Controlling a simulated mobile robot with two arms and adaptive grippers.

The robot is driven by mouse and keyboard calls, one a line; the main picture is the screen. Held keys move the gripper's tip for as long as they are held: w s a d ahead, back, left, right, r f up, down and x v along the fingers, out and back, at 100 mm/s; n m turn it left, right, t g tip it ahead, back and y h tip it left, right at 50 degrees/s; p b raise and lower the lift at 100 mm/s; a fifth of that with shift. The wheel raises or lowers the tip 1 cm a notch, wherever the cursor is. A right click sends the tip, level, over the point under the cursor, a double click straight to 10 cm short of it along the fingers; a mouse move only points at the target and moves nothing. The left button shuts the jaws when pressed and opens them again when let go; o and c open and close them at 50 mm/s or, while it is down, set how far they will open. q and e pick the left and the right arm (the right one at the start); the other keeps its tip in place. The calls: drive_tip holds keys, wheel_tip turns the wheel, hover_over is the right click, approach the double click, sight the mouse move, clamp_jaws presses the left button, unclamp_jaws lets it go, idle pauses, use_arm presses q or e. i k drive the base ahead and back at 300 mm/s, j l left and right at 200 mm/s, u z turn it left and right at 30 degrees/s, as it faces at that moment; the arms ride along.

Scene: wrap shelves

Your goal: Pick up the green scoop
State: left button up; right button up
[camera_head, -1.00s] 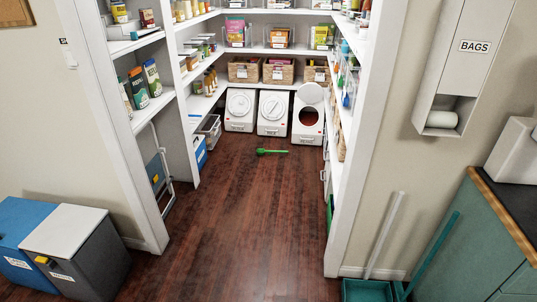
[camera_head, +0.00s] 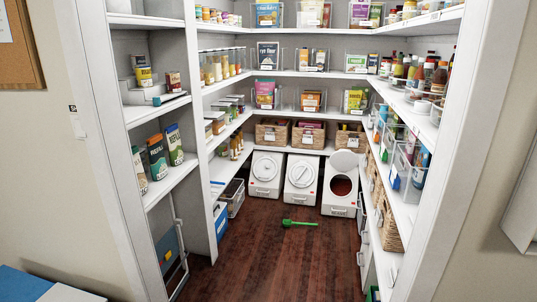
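The green scoop (camera_head: 299,223) lies flat on the dark wooden floor inside the pantry, in front of the white bins at the back. Its wider end is at the left and its handle points right. Nothing covers it. Neither of my grippers shows in the head view.
Three white bins stand along the back; the right one (camera_head: 340,195) has its round lid up. White shelves line both sides and the back. A white framed item (camera_head: 175,262) leans at the left. A blue box (camera_head: 24,284) stands at lower left. The floor (camera_head: 275,265) before the scoop is clear.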

sight(288, 223)
drive_tip(key=i+j, duration=0.15)
drive_tip(key=i, duration=0.5)
drive_tip(key=i+j, duration=0.1)
drive_tip(key=i, duration=0.5)
drive_tip(key=i+j, duration=0.15)
drive_tip(key=i, duration=0.5)
drive_tip(key=i+l, duration=0.1)
drive_tip(key=i, duration=0.35)
drive_tip(key=i+l, duration=0.15)
drive_tip(key=i, duration=0.3)
drive_tip(key=i+l+u, duration=0.1)
drive_tip(key=i, duration=0.3)
drive_tip(key=i+l, duration=0.15)
drive_tip(key=i, duration=0.3)
